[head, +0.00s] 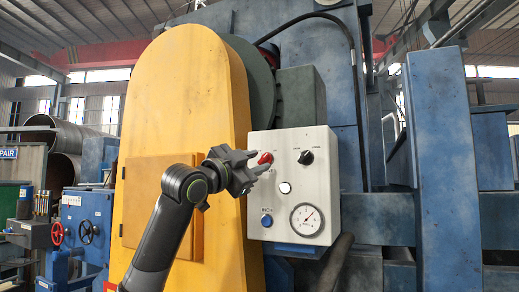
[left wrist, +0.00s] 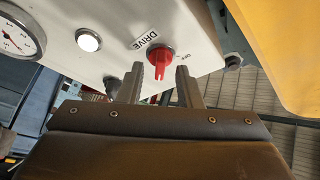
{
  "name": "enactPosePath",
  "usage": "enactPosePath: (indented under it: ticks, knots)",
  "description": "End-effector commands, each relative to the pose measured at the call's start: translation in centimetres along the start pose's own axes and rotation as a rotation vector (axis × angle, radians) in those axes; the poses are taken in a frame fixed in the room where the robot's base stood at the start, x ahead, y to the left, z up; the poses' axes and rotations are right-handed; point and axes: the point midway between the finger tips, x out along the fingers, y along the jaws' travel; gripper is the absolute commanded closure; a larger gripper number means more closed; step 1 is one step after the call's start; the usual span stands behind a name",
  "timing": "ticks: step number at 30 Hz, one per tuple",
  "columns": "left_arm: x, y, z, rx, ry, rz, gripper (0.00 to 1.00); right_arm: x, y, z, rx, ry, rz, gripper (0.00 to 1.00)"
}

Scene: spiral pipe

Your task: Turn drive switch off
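The drive switch (head: 265,158) is a red knob at the upper left of a white control box (head: 320,180). Contact cannot be told. My right gripper is not in view.
The box also carries a black knob (head: 306,157), a white button (head: 285,188), a blue button (head: 267,220) and a gauge (head: 306,219). A tall yellow housing (head: 190,90) stands close on the left. Blue machine frames (head: 445,160) stand on the right.

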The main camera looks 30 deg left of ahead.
Motion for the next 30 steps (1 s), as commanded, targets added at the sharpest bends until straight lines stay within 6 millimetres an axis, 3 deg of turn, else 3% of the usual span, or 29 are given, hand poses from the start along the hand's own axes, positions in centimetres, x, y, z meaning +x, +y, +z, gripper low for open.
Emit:
enactPosePath:
  ticks: [6, 15, 22, 30]
  knots:
    - [1.7, 0.0, -0.1, -0.001, 0.0, 0.001, 0.68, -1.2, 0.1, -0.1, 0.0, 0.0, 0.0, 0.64]
    - [1.9, 0.1, 0.1, 0.0, -0.001, 0.0, 0.68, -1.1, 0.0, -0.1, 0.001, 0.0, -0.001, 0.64]
    - [1.8, 0.0, 0.0, 0.0, 0.0, 0.0, 0.96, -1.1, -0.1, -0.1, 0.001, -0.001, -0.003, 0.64]
    - [1.8, 0.2, 0.1, -0.025, 0.0, -0.01, 0.97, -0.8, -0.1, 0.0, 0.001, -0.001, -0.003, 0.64]
